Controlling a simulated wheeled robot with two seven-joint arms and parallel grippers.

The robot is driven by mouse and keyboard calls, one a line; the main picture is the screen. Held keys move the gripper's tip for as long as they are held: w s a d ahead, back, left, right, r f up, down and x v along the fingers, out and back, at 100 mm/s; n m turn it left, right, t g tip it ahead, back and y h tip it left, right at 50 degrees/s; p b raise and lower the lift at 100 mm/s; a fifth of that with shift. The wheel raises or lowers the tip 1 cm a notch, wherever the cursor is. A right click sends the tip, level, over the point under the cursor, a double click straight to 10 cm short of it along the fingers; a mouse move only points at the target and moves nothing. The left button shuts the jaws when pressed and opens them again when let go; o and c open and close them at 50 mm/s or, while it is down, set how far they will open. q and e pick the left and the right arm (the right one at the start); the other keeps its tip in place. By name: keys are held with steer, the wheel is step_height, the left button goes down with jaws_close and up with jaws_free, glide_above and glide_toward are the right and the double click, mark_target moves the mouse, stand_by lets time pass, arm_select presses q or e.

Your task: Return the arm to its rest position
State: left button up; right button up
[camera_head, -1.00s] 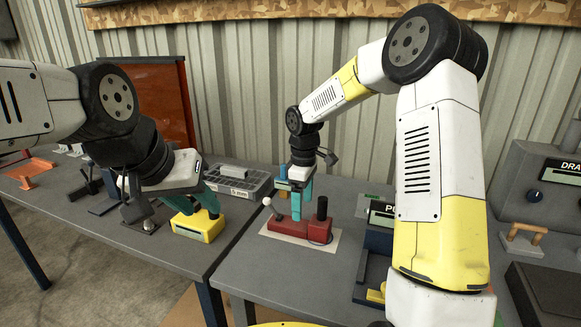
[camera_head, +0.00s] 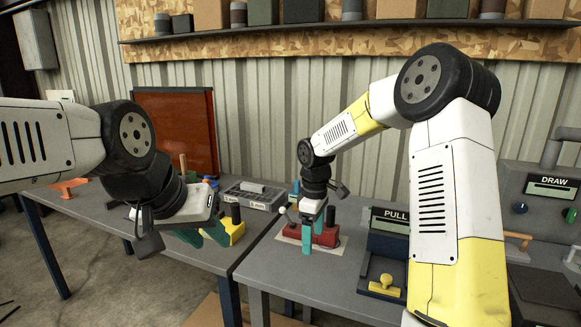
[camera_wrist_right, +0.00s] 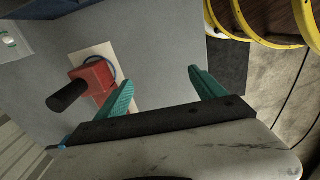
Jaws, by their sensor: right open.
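My right arm reaches over the right table in the head view. Its gripper (camera_head: 316,237), with teal fingers, is open and empty, in front of and above the red block (camera_head: 293,236) with its black handle. In the right wrist view the fingers (camera_wrist_right: 162,92) are spread with nothing between them. The red block (camera_wrist_right: 98,76) is beyond the left finger, apart from it. My left gripper (camera_head: 203,238) is at the left, its teal fingers apart and nothing visible between them. It hangs in front of a yellow box (camera_head: 236,232), partly hiding it.
A grey PULL box (camera_head: 388,248) with a yellow knob stands right of my right gripper. A DRAW console (camera_head: 545,200) is further right. A parts case (camera_head: 253,195) lies behind. A shelf (camera_head: 350,27) runs along the wall.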

steer(key=s+d+r+m+t, duration=0.1)
steer(key=s+d+r+m, duration=0.2)
steer(key=s+r, duration=0.25)
steer(key=s+d+r+m+t, duration=0.2)
steer(key=s+r+m, duration=0.1)
steer(key=s+r, duration=0.3)
steer(key=s+d+r+m+t+y, duration=0.1)
steer(key=s+r+m, duration=0.1)
steer(key=s, duration=0.4)
steer(key=s+d+r+m+t+y, duration=0.1)
steer(key=s+d+r+m+t, duration=0.1)
steer(key=s, duration=0.5)
steer(key=r+m, duration=0.1)
steer(key=m, duration=0.1)
steer(key=shift+r+m, duration=0.15)
steer(key=shift+m, duration=0.25)
